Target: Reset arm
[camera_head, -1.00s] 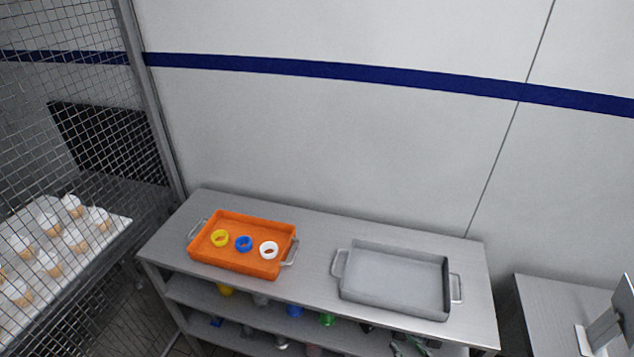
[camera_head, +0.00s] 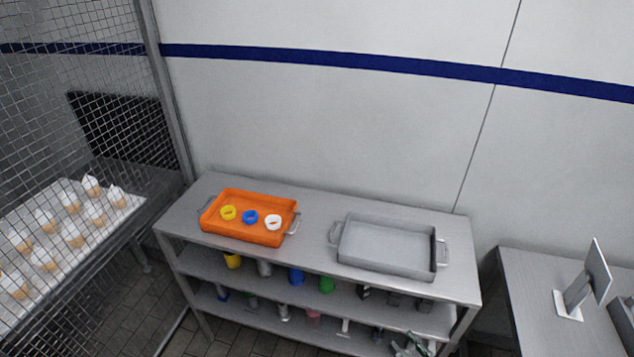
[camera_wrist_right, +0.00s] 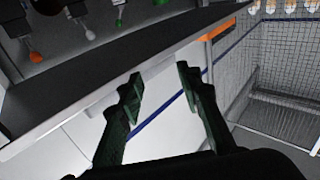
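My right gripper (camera_head: 410,346) shows only in part at the bottom edge of the head view, low in front of the shelf unit. In the right wrist view its two dark green fingers (camera_wrist_right: 160,76) stand apart with nothing between them, so it is open and empty. My left gripper is not in view.
A grey shelf unit (camera_head: 318,225) bears an orange tray (camera_head: 245,232) with yellow, blue and white rings, and an empty grey tray (camera_head: 385,251). Coloured items fill the lower shelves. A wire fence (camera_head: 90,80) stands left; a side table (camera_head: 525,290) with a screen stands right.

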